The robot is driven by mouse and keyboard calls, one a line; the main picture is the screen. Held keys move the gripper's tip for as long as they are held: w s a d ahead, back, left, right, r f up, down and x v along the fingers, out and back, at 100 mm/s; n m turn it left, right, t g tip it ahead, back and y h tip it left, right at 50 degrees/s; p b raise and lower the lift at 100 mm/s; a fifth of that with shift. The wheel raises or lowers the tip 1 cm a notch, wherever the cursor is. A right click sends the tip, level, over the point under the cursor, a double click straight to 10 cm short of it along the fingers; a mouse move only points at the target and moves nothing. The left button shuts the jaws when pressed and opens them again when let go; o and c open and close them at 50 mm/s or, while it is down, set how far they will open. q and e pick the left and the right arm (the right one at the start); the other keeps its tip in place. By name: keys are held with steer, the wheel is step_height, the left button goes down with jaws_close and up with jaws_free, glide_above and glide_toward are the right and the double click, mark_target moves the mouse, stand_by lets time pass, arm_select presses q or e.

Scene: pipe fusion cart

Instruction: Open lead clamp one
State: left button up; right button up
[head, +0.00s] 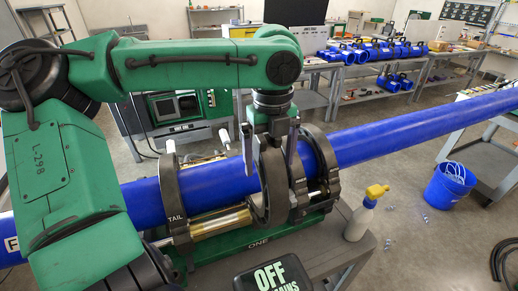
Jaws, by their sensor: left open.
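My left gripper (268,158) points down over the dark clamp rings in the middle of the head view. A clamp marked TAIL (175,205) stands around the pipe at the left. The green base below reads ONE (259,244). I cannot tell whether the fingers touch a clamp. My arm hides part of the pipe. My right gripper is not in view.
A dark box reading OFF (275,276) is in front. A spray bottle with a yellow head (362,212) stands at the cart's right. A blue bucket (449,186) is on the floor further right. Benches with blue fittings (375,52) line the back.

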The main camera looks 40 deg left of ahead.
mark_target(271, 139)
arm_select(q)
steer(key=shift+r, duration=3.25)
steer(key=shift+f, duration=0.1)
